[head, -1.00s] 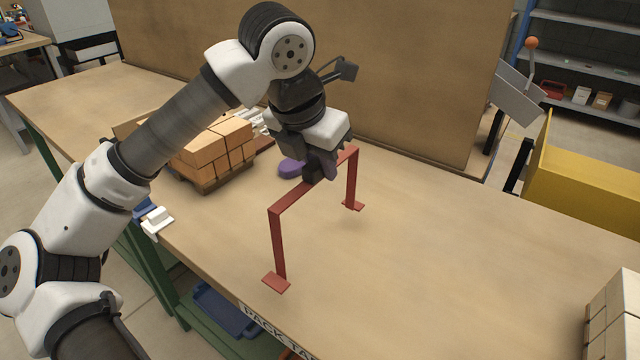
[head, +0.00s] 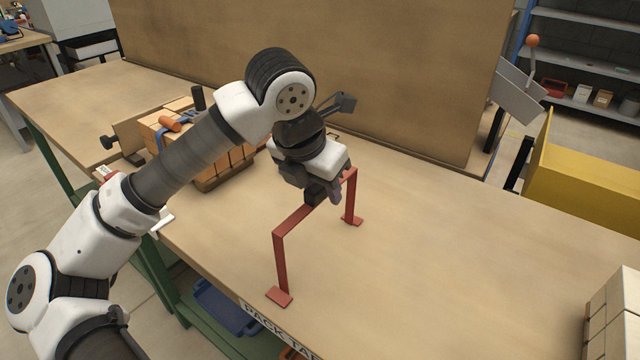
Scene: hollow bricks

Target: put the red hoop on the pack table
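The red hoop (head: 279,262) is a flat-bar frame with two legs and a small flat foot on each. It stands upright over the pack table (head: 430,270), in the middle of the head view. My gripper (head: 319,198) is shut on its top bar, nearer the far leg, and hides part of that bar. Both feet are at or very close to the tabletop; I cannot tell for sure whether they touch. The table's front edge carries a partly visible "PACK TA..." label.
A stack of orange bricks (head: 222,160) with a blue and orange tool sits behind my arm at left. Pale blocks (head: 615,315) stand at the right edge. A brown board (head: 330,70) closes the back. The tabletop right of the hoop is clear.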

